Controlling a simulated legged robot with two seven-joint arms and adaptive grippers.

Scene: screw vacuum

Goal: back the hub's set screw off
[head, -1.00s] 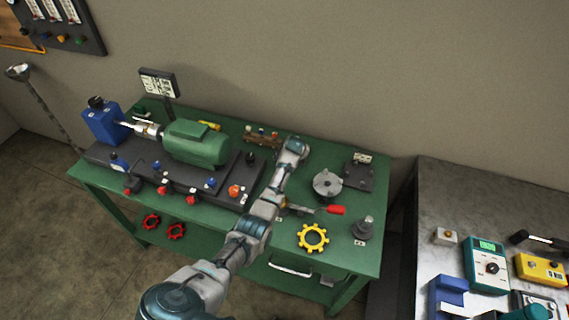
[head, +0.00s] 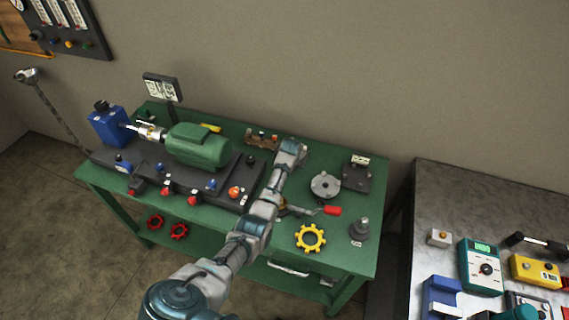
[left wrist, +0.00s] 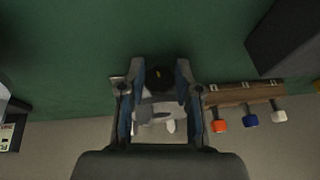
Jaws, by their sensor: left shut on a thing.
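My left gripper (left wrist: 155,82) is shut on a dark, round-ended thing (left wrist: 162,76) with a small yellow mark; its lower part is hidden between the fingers. In the head view the left wrist (head: 291,150) is over the back middle of the green table, and the held thing is not visible. A shiny coupling (head: 150,132) sits between the blue pump (head: 108,126) and the green motor (head: 200,145). A round grey flanged part (head: 325,185) lies to the right of the arm. I cannot make out a set screw. My right gripper is not in view.
A wooden rack (left wrist: 240,94) with orange, blue and white handles is right of the left gripper in the wrist view. A red-handled tool (head: 331,210), a yellow gear-like ring (head: 311,238) and a grey post (head: 359,230) lie right of the arm. A metal bench (head: 500,190) stands further right.

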